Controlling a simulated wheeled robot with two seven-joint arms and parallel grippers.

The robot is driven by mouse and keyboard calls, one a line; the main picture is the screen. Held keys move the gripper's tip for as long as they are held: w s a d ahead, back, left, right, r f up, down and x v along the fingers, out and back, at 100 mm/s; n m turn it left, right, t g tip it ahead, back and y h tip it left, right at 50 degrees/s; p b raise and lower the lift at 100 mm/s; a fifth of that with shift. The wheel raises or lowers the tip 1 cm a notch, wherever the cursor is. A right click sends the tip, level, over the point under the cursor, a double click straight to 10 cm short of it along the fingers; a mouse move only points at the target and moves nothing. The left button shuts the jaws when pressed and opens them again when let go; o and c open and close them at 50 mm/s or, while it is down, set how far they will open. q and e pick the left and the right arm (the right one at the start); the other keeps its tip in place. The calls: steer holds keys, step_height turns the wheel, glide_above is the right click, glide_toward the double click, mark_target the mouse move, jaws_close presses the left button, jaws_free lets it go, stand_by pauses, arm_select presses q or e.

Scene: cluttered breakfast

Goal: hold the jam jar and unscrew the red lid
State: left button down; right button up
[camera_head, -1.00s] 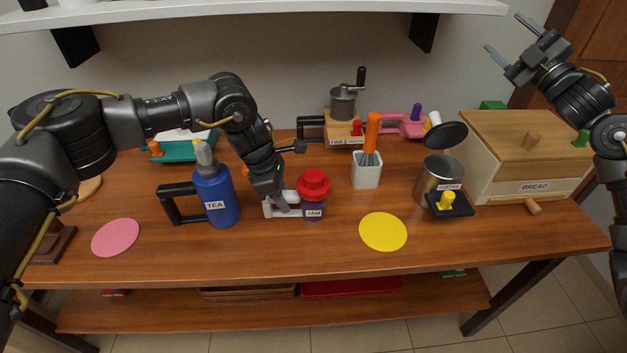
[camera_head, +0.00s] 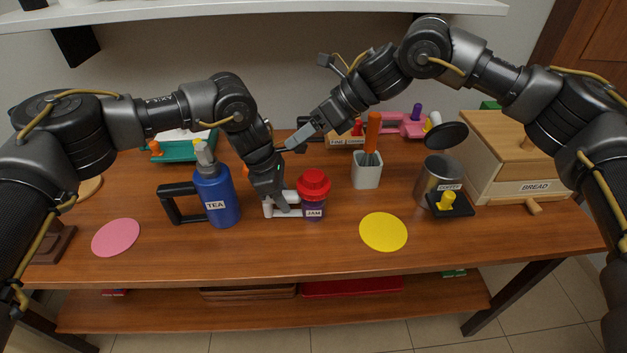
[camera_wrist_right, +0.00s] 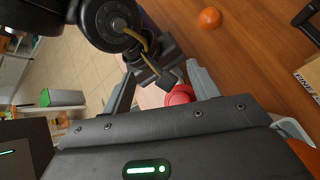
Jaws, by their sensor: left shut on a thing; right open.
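The jam jar (camera_head: 313,211) stands upright on the table, purple with a JAM label and a white side handle. Its red lid (camera_head: 314,184) sits on top. My left gripper (camera_head: 282,205) is low at the jar's left side, shut on the jar's handle; its fingertips are partly hidden. My right gripper (camera_head: 300,136) is open and empty, above and behind the jar, pointing down to the left. In the right wrist view the red lid (camera_wrist_right: 180,95) shows between the open fingers, beyond their tips.
A blue tea jug (camera_head: 218,200) stands left of my left gripper. A white utensil cup (camera_head: 367,170) with an orange-handled whisk stands right of the jar. A coffee canister (camera_head: 437,178) and a bread box (camera_head: 510,165) are farther right. A yellow disc (camera_head: 383,232) lies flat in front.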

mark_target(317, 174)
steer(key=n+h, duration=0.1)
steer(key=s+d+f+n+h, duration=0.1)
steer(key=d+f+n+h, duration=0.1)
steer(key=shift+s+d+n+g+h, duration=0.15)
steer(key=shift+s+n+g+h, duration=0.15)
steer(key=shift+n+h, duration=0.1)
steer(key=shift+s+d+f+n+g+h, duration=0.1)
steer(key=shift+f+n+h, duration=0.3)
steer(key=shift+f, duration=0.75)
steer(key=shift+s+d+f+n+g+h, duration=0.1)
steer(key=shift+f+n+h, duration=0.25)
steer(key=shift+f, duration=0.75)
steer(key=shift+s+f+n+g+h, duration=0.1)
steer(key=shift+f+n+h, duration=0.25)
steer(key=shift+f, duration=0.8)
steer(key=shift+c, duration=0.4)
steer(key=c, duration=1)
steer(key=o, duration=1.1)
